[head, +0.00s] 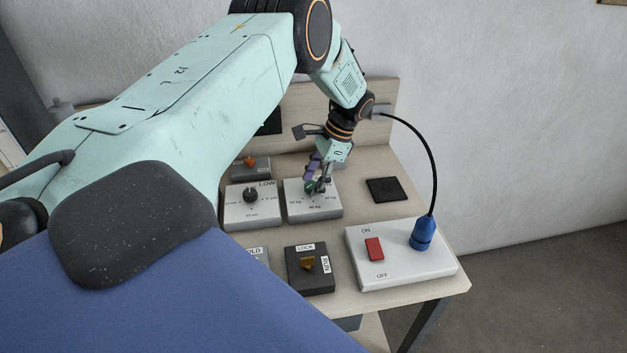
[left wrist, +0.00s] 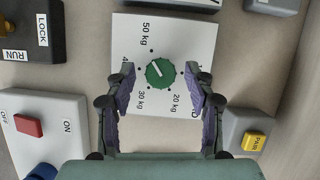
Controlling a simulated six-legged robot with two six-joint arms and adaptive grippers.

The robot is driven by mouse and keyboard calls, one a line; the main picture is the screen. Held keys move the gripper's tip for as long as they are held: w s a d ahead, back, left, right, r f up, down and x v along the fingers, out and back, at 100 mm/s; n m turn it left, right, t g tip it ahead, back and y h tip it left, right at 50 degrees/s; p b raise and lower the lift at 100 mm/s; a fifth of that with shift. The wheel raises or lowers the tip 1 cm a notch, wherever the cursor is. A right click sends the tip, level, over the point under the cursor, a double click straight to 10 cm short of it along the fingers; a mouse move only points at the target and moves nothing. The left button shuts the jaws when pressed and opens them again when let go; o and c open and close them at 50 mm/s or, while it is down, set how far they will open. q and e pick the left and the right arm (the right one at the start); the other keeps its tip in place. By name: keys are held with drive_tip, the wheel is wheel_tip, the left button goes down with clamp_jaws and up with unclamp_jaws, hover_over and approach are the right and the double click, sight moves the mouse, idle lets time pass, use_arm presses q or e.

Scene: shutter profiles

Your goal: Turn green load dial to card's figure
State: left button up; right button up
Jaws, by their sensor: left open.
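The green load dial (head: 310,187) sits on a white panel (head: 326,211) with kg marks around it. In the left wrist view the dial (left wrist: 160,73) shows a white pointer line slanting to the upper left, toward the side of the 50 kg mark and a partly hidden mark starting with 4. The 30 kg and 20 kg marks show below it. My left gripper (head: 318,184) is open, its fingers (left wrist: 160,82) on either side of the dial with gaps visible. I cannot make out a card with a figure. My right gripper is not in view.
Nearby on the bench (head: 382,215) are a black-knob panel (head: 250,215), a dark LOCK/RUN box (head: 310,282), a white box (head: 350,255) with a red switch and blue cable plug (head: 422,234), and a black pad (head: 383,190). A yellow button (left wrist: 254,141) shows in the wrist view.

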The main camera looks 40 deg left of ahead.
use_arm(q)
drive_tip(key=v, duration=1.1)
drive_tip(key=shift+r, duration=0.4)
drive_tip(key=shift+d, duration=0.1)
